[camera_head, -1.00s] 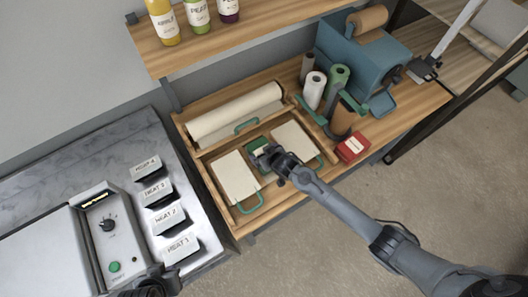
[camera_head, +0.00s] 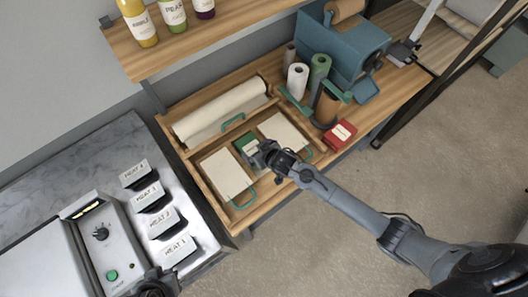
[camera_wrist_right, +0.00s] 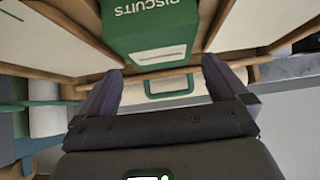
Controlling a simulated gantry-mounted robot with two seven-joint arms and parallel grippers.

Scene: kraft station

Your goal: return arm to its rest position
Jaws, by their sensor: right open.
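My right gripper (camera_head: 262,155) is above the wooden tray section of the bench, just to the right of a green box (camera_head: 243,142). In the right wrist view the right gripper (camera_wrist_right: 162,75) is open, with nothing between its two fingers. There the green box (camera_wrist_right: 150,35), lettered BISCUITS, lies beyond the fingertips. It stands in a wooden compartment between two pale boards. A dark part at the bottom edge of the head view looks like my left gripper (camera_head: 155,284); its fingers cannot be made out.
The left pale board (camera_head: 226,172) and right pale board (camera_head: 283,133) flank the green box. A paper roll (camera_head: 220,108) lies behind. A red box (camera_head: 340,134) and upright rolls (camera_head: 297,80) stand to the right. A shelf (camera_head: 220,32) with bottles overhangs the back. Open floor lies in front.

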